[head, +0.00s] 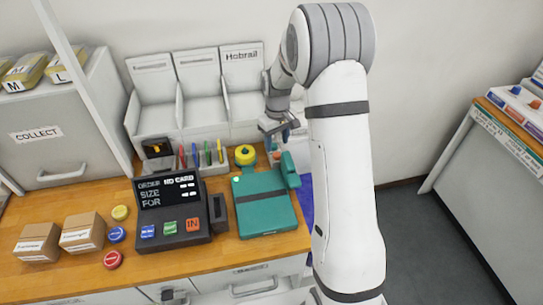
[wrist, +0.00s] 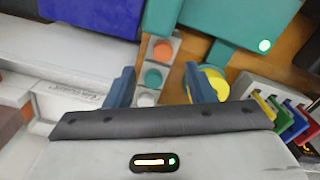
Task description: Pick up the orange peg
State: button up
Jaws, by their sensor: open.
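The orange peg (wrist: 163,50) shows end-on as a round orange top in the wrist view. It sits in a pale rack (wrist: 176,43), in a row with a teal round peg (wrist: 154,77) and a whitish one (wrist: 147,97). In the head view a small orange patch (head: 276,155) shows just below my gripper, partly hidden. My gripper (wrist: 160,69) is open and empty, and it also shows in the head view (head: 280,138) above the back of the counter. In the wrist picture the orange top lies between the finger lines, slightly beyond the fingertips.
A teal case (head: 265,222) lies on the wooden counter, with a teal upright piece (head: 290,170) close to the pegs. A yellow tape roll (head: 245,155) and several coloured pens (head: 208,153) stand left of my gripper. A black order terminal (head: 172,222) stands farther left.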

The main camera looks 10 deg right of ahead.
aim_at(277, 154)
jog(key=f, duration=0.1)
jog(key=f+p, duration=0.1)
jog(key=f, duration=0.2)
jog(key=shift+s+a+f, duration=0.1)
jog(key=shift+s+f, duration=0.05)
jog(key=shift+s, duration=0.15)
jog(key=c, duration=1.1)
